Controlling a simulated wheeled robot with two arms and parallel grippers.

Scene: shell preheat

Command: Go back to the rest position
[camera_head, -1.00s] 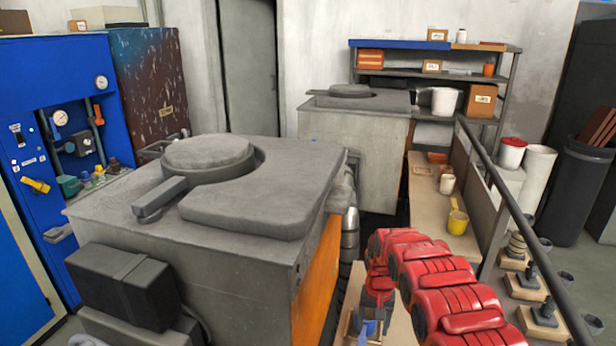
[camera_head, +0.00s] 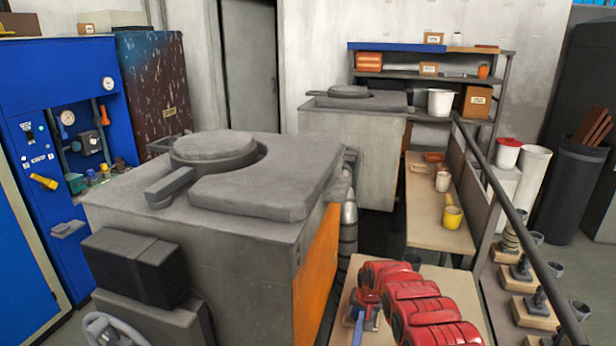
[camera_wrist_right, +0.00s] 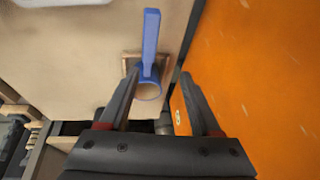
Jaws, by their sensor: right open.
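My right arm comes in red from the lower right in the head view, with the right gripper (camera_head: 366,309) low over the near bench, partly hidden by the arm. In the right wrist view the two dark fingers of the right gripper (camera_wrist_right: 160,78) are spread apart with nothing held between them. A blue handled piece with a ring-shaped end (camera_wrist_right: 151,50) sits at a small wooden block, beyond the fingers and close to the left one. Whether that finger touches it I cannot tell. My left gripper is not in view.
A large grey furnace (camera_head: 190,235) with an orange side (camera_head: 318,260) stands left of the arm. The near bench (camera_head: 465,292) lies under the arm. A farther bench (camera_head: 428,212) holds a yellow cup (camera_head: 452,217). A dark rail (camera_head: 530,240) runs along the right.

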